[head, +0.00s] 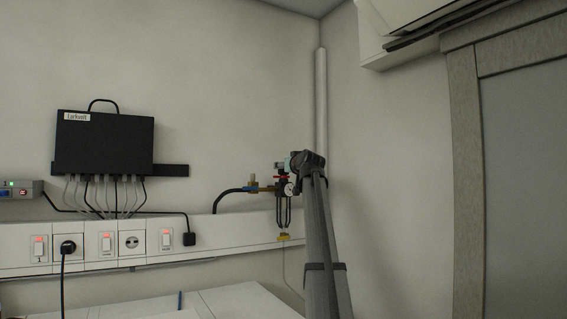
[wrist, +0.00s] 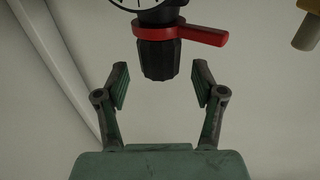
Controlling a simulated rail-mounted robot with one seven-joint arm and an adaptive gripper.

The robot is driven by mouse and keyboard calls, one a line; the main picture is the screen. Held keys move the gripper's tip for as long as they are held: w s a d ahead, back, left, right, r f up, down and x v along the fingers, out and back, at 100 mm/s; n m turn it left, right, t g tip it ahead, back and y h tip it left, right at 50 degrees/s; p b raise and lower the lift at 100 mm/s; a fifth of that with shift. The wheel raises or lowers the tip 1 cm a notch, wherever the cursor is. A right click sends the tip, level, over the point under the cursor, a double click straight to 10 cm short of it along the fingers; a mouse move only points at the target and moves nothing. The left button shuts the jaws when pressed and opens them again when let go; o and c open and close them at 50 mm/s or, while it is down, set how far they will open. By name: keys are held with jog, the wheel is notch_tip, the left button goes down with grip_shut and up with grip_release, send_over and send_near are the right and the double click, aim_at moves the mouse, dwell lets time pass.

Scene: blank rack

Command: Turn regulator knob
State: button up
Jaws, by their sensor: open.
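The regulator knob (wrist: 159,62) is black and ribbed, in the upper middle of the wrist view. A red lever (wrist: 190,36) sits next to it, and part of a white gauge (wrist: 140,3) shows at the top edge. My gripper (wrist: 160,88) is open and empty, with one finger on each side below the knob, not touching it. In the head view the regulator's gauge (head: 290,188) and red lever (head: 281,177) show on the right part of the back wall. My arm covers part of the regulator there, and my gripper's fingers cannot be made out.
A brass fitting (wrist: 305,32) is at the upper right in the wrist view. A black hose (head: 228,194) runs left from the regulator. A white trunking with switches and sockets (head: 205,230) runs along the wall, below a black box (head: 104,143). The right wall is close to my arm.

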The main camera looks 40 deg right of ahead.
jog(key=shift+p+x, duration=0.45)
jog(key=shift+x, duration=1.25)
jog(key=c, duration=1.2)
